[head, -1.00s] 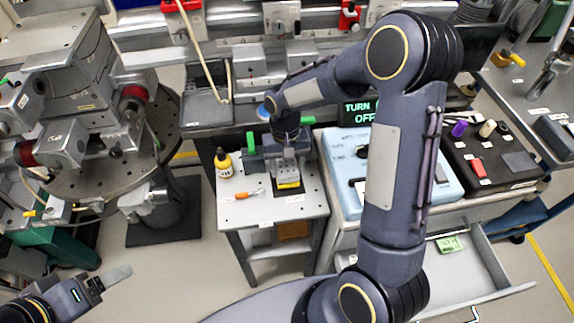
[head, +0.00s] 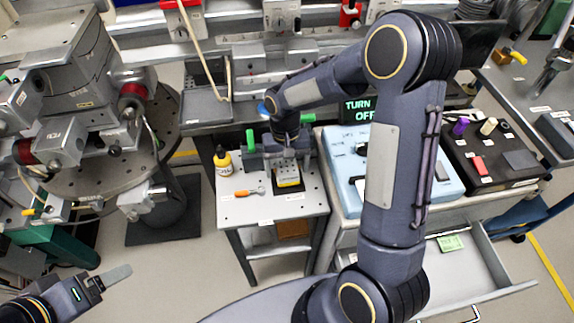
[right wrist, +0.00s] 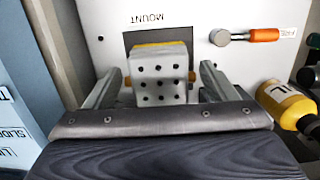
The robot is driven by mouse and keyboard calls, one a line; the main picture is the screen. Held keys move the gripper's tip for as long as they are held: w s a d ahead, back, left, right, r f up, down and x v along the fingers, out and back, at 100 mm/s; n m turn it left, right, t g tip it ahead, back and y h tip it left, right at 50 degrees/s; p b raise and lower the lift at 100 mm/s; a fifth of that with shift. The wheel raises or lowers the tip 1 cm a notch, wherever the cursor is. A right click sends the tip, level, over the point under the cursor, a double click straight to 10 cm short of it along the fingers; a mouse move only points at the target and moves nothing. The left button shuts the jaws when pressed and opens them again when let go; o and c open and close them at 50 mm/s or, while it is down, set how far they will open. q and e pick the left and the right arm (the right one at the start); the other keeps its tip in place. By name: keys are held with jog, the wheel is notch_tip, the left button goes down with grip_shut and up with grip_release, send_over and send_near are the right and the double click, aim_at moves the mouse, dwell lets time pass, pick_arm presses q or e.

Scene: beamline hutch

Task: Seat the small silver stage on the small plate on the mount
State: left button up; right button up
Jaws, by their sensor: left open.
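The small silver stage (right wrist: 158,85), a block with rows of dark holes, sits between the fingers of my right gripper (right wrist: 161,75) in the right wrist view. Narrow gaps show between it and the fingers, so the gripper looks open around it. A yellow edge (right wrist: 158,45) of the small plate shows beyond the stage, over the dark mount (right wrist: 133,38). In the head view the yellow plate (head: 288,183) shows at the stage's front edge; the contact beneath is hidden. My left gripper (head: 108,280) is open and empty, low at the left.
The mount stands on a small grey table (head: 240,207). A blue-white control box (head: 345,165) stands close on the right, above an open drawer (head: 470,275).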

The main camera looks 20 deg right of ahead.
jog(key=r, duration=0.5)
jog(key=w+r, duration=0.1)
jog(key=r, duration=0.1)
jog(key=shift+d+r, duration=0.1)
jog(key=shift+r, duration=0.1)
jog(key=shift+d+r+p, duration=0.1)
jog(key=shift+r+p, duration=0.2)
jog(key=shift+r, duration=0.15)
jog(key=s+r+t+y+p, duration=0.1)
jog(key=s+r+t, duration=0.1)
jog(key=s+r, duration=0.2)
jog(key=s+r+n+t+y+p, duration=0.1)
jog(key=s+r+t, duration=0.2)
jog(key=s, duration=0.7)
jog(key=s+r+t+y+p, duration=0.1)
jog(key=s+r+t, duration=0.1)
jog(key=s+r, duration=0.3)
jog(key=shift+s+a+p, duration=0.35)
jog(key=shift+s, duration=0.55)
